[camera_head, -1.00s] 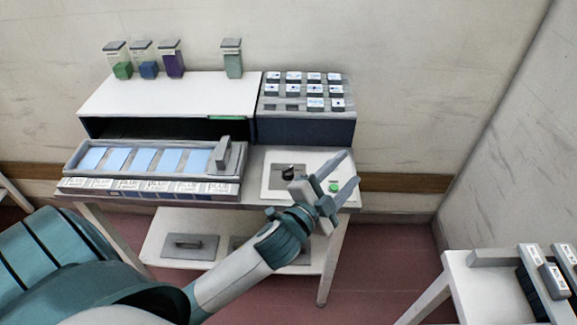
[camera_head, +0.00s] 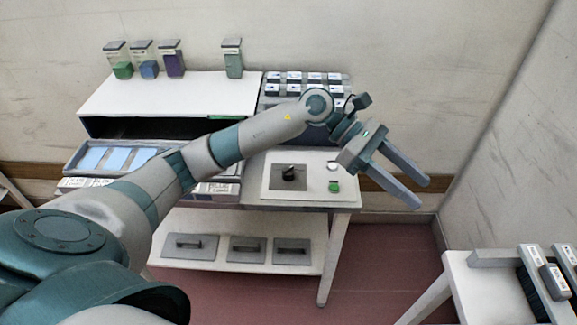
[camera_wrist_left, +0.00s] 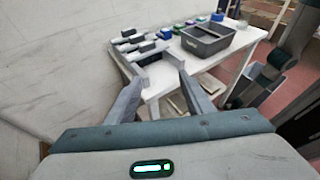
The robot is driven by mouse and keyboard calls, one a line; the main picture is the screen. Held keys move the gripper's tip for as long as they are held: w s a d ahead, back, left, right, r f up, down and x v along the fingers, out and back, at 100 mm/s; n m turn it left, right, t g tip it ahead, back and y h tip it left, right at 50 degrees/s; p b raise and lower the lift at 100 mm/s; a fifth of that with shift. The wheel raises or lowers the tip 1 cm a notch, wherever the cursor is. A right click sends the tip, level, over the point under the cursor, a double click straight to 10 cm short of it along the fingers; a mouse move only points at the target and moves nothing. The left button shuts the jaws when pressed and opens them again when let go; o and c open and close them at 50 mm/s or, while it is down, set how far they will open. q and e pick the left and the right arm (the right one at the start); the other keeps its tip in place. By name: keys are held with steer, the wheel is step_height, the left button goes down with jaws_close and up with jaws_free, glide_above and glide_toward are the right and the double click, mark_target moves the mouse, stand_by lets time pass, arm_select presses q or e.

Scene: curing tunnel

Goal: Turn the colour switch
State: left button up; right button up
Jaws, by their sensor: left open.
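The colour switch, a black knob (camera_head: 288,173) on a dark grey plate, sits on a white panel (camera_head: 270,190) at the right of the workbench top. A white button (camera_head: 333,166) and a green button (camera_head: 335,187) are to its right. My left gripper (camera_head: 421,193) is open and empty, to the right of the panel and past the bench's right edge, clear of the knob. Its two fingers also show apart in the left wrist view (camera_wrist_left: 158,72), where the switch is not seen. My right gripper is not in view.
My left arm crosses over the tray of blue plates (camera_head: 90,158) and partly hides it. A rack of labelled blocks (camera_head: 280,85) stands behind the panel. A white side table (camera_head: 480,290) is at lower right; the wrist view shows a white table with a grey bin (camera_wrist_left: 207,40).

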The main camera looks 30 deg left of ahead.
arm_select(q)
steer(key=w+a+f+m+y, duration=0.1)
steer(key=w+a+f+y, duration=0.1)
steer(key=a+y, duration=0.35)
steer(key=w+a+f+m+y, duration=0.1)
steer(key=w+a+f+y, duration=0.1)
steer(key=a, duration=0.6)
step_height(320, 180, up, 5)
steer(key=y, duration=0.7)
glide_above(288, 168)
steer(key=w, duration=0.1)
steer(key=shift+w+f+h, duration=0.1)
steer(key=shift+f+h, duration=0.1)
steer(key=shift+h, duration=0.05)
steer(key=shift+f, duration=0.15)
steer(key=f+p, duration=0.1)
steer(key=f, duration=0.4)
steer(key=f+p, duration=0.2)
steer(key=f, duration=0.3)
steer(key=s+f+p, duration=0.1)
steer(key=f, duration=0.4)
steer(key=shift+f, duration=0.1)
steer(key=shift+f+p, duration=0.45)
steer(key=shift+f, duration=0.5)
steer(key=shift+c, duration=0.5)
steer(key=c, duration=0.9)
